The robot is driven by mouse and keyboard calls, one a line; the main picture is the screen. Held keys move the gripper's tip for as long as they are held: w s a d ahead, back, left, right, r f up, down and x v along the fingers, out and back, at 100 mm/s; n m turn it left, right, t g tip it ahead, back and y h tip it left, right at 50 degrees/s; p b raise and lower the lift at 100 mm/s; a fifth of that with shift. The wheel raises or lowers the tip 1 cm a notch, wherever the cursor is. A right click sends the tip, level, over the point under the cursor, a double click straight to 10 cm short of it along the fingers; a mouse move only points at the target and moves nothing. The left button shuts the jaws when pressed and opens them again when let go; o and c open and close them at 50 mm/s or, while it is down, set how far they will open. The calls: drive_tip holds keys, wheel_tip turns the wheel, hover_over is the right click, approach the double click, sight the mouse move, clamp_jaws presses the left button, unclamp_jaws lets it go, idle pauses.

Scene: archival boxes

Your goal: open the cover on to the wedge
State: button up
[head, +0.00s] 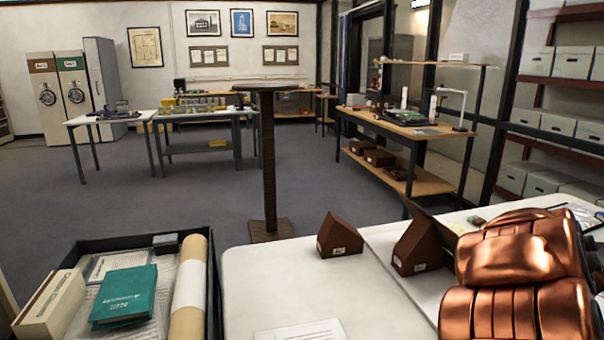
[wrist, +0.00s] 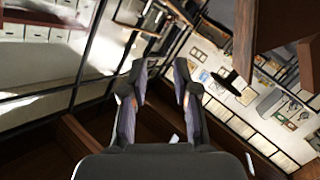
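Two brown wedge-shaped blocks with white labels stand on the white table: a left wedge (head: 338,237) and a right wedge (head: 416,248). A thin brown panel (head: 434,221) slants down to the right behind the right wedge; my copper arm hides its far end. I cannot tell whether it is the cover. In the wrist view, my gripper (wrist: 160,68) has its two fingers apart with nothing visible between them. A brown panel edge (wrist: 245,42) shows at the upper right there, apart from the fingers. In the head view my gripper is hidden behind my arm.
A black-edged tray (head: 214,262) at the front left holds a teal book (head: 126,297), a paper roll (head: 188,290) and papers. White sheets (head: 300,331) lie at the table's front edge. A brown post stand (head: 268,170) rises behind the table. The table's left part is mostly clear.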

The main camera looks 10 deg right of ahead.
drive_tip(key=s+a+f+m+g+y, duration=0.15)
drive_tip(key=s+a+f+g, duration=0.35)
drive_tip(key=s+a, duration=0.55)
drive_tip(key=s+a+f+g+y, duration=0.2)
drive_tip(key=s+a+f+g, duration=0.25)
drive_tip(key=s+a, duration=0.6)
drive_tip(key=s+a+f+m+g+y, duration=0.15)
drive_tip(key=s+a+f+g, duration=0.35)
drive_tip(key=s+a, duration=0.6)
drive_tip(key=s+a+r+n+g+y, duration=0.1)
drive_tip(key=s+a+n+g+y, duration=0.1)
drive_tip(key=s+a, duration=0.4)
drive_tip(key=a+p+v, duration=0.1)
drive_tip(key=p+v, duration=1.1)
drive_tip(key=v, duration=0.1)
drive_tip(key=shift+s, duration=0.4)
drive_tip(key=shift+t, duration=0.25)
